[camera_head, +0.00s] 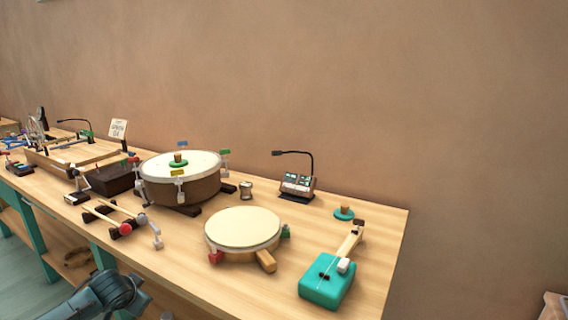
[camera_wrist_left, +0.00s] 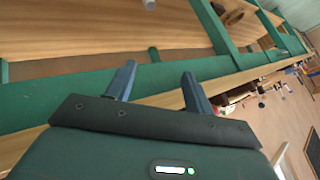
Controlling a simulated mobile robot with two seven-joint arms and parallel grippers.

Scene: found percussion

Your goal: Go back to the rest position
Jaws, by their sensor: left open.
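My left gripper (camera_wrist_left: 156,82) shows in the left wrist view with its two fingers apart and nothing between them. It is close to the green frame (camera_wrist_left: 90,95) of the workbench. In the head view part of my left arm shows at the bottom left, below the bench's front edge; its gripper's fingers are not visible there. My right gripper is in neither view.
The wooden bench top (camera_head: 190,250) holds a large drum (camera_head: 187,192), a flat round drum (camera_head: 243,228), red-headed mallets (camera_head: 108,217), a teal block instrument (camera_head: 327,288) and a small console with a lamp (camera_head: 297,185). A plain wall stands behind. Floor shows at left.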

